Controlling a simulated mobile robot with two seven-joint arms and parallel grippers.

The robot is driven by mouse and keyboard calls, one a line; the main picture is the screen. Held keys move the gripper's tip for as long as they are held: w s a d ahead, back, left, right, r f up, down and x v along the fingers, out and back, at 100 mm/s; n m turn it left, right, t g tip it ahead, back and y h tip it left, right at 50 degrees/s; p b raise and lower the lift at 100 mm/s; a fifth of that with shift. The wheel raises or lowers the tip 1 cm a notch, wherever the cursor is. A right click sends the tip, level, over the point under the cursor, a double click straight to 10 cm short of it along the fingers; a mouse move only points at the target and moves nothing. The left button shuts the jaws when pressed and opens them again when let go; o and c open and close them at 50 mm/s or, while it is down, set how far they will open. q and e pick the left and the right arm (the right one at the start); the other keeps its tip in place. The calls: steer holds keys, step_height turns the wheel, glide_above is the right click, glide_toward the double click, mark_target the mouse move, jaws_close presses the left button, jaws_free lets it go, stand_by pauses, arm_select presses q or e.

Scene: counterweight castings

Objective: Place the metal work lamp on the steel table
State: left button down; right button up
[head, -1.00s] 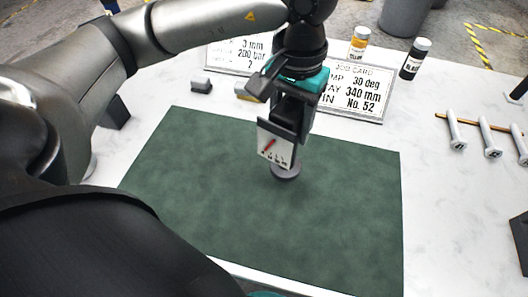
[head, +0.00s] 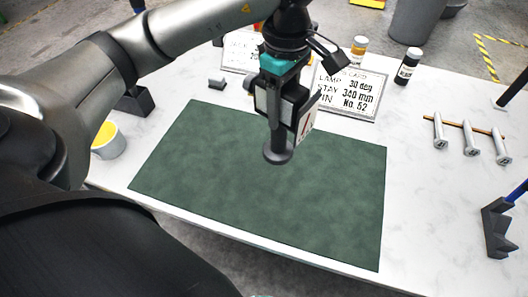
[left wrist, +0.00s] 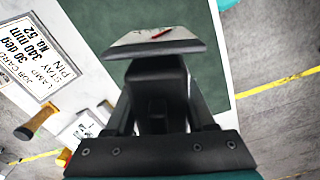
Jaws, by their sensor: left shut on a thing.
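My left gripper (head: 282,92) is shut on a dark boxy meter with a white face and red needle (head: 306,122). A dark stem with a round disc end (head: 277,156) hangs below the fingers, over the green mat. Whether it touches the mat is unclear. In the left wrist view the meter's white face (left wrist: 155,38) sits just beyond the fingers. I cannot make out a work lamp for certain; a dark upright with a foot (head: 511,90) is cut off at the right edge. The table (head: 425,195) has a white marbled top.
The green mat (head: 250,200) is otherwise clear. A job card (head: 348,92) and two bottles (head: 407,66) stand behind. A yellow-filled cup (head: 107,141) stands left.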

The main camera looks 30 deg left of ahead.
arm_select(q)
steer(key=a+r+n+p, duration=0.1)
steer(key=r+n, duration=0.1)
steer(key=n, duration=0.3)
steer(key=w+a+r+n+p, duration=0.1)
steer(key=r+n+p, duration=0.1)
steer(key=n, duration=0.2)
steer(key=w+a+r+n+p, duration=0.1)
steer(key=n+p, duration=0.1)
steer(key=n, duration=0.3)
steer(key=shift+a+r+n, duration=0.25)
steer(key=shift+r+n, duration=0.05)
steer(key=shift+r, duration=0.1)
steer(key=n, duration=0.2)
steer(key=a+r+n+p, duration=0.1)
steer(key=shift+w+r+n+p, duration=0.1)
steer(key=shift+w+n+p, duration=0.1)
steer(key=shift+n+p, duration=0.15)
step_height(320, 180, down, 19)
steer(key=n, duration=0.3)
steer(key=shift+w+a, duration=0.15)
steer(key=shift+a, duration=0.3)
steer(key=shift+f+n, duration=0.25)
steer(key=shift+c, duration=1.2)
jaws_free()
